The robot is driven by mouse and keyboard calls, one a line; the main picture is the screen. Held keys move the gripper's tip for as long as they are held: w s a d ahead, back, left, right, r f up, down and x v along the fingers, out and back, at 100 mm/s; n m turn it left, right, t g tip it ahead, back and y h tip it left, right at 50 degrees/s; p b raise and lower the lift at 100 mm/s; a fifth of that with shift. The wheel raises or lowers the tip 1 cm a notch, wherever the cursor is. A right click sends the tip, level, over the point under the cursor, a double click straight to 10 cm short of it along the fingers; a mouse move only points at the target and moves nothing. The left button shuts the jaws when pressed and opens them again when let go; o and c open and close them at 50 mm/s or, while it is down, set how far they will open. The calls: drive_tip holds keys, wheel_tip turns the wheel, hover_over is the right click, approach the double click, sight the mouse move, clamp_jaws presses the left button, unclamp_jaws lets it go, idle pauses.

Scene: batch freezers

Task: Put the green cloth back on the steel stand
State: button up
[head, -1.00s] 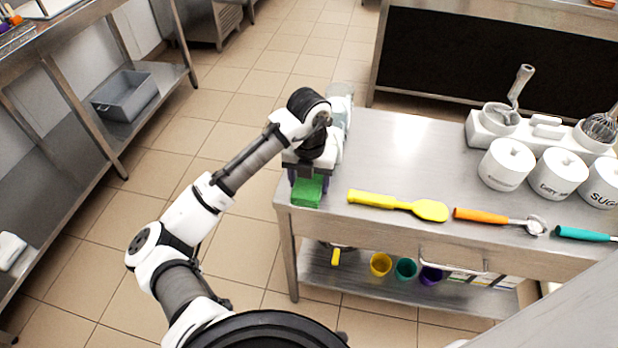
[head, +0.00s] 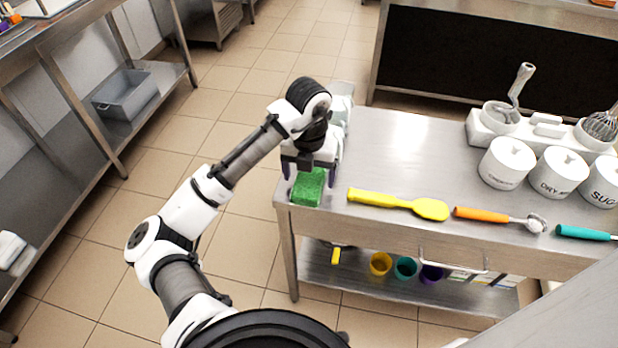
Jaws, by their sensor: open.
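The green cloth (head: 308,188) is a small green block-like bundle. It lies on the near left corner of the steel stand's top (head: 385,150). My gripper (head: 306,174) is open just above and behind the cloth, with its dark fingers on either side of the cloth's far part. Whether a finger touches the cloth cannot be told from here.
A yellow spatula (head: 398,204), an orange-handled scoop (head: 500,220) and a teal-handled tool (head: 586,233) lie along the stand's front edge. White labelled jars (head: 506,163) stand at the right. Coloured cups (head: 405,268) are on the lower shelf. The top's middle is clear.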

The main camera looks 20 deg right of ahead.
sight(309, 180)
wheel_tip(309, 180, up, 10)
drive_tip(key=shift+r+b, duration=0.2)
drive_tip(key=shift+b, duration=0.1)
